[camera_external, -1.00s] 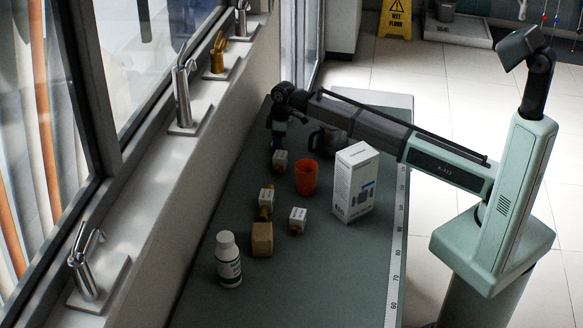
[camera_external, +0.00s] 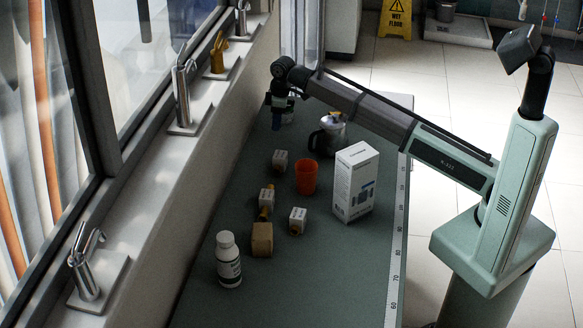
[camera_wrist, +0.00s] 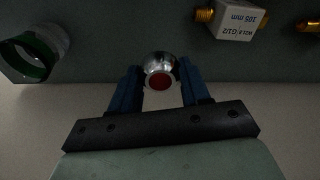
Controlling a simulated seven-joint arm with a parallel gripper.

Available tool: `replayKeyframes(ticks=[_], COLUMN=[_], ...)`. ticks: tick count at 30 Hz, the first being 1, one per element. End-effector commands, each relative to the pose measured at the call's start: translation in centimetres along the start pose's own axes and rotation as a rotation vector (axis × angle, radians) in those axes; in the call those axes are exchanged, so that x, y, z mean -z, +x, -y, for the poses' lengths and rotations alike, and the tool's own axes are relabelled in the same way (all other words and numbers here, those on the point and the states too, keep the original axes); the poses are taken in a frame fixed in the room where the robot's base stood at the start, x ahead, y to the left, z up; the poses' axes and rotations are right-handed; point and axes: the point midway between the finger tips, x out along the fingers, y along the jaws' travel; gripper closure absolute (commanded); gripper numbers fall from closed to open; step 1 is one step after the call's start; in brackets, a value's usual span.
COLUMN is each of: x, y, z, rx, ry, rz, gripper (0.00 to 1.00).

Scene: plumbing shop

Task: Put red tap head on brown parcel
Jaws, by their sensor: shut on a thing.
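My gripper (camera_external: 277,122) is at the far end of the green bench in the external view. In the wrist view its blue fingers (camera_wrist: 160,85) are shut on the red tap head (camera_wrist: 160,70), a shiny metal piece with a round red face. In the external view I cannot make the tap head out at the gripper. The brown parcel (camera_external: 262,240) is a small tan box near the front of the bench, well away from my gripper. It is not in the wrist view.
Small white boxes with brass fittings (camera_external: 298,219) lie between gripper and parcel; one shows in the wrist view (camera_wrist: 238,18). An orange cup (camera_external: 306,177), a metal pot (camera_external: 331,135), a tall white carton (camera_external: 354,183) and a white bottle (camera_external: 228,262) stand on the bench (camera_external: 330,265).

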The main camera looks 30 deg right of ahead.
Motion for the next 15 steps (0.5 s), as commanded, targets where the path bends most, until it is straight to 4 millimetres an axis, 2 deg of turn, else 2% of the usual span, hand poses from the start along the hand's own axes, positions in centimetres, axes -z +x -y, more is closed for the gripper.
replayKeyframes(ticks=[8, 11, 15], x=[0.3, 0.5, 1.0], y=[-1.5, -3.3, -6.7], z=[0.0, -0.1, -0.1], rx=[-0.001, -0.001, -0.001], ry=[0.0, 0.0, 0.0], rz=[-0.002, -0.002, -0.003], gripper=[0.84, 0.84, 0.84])
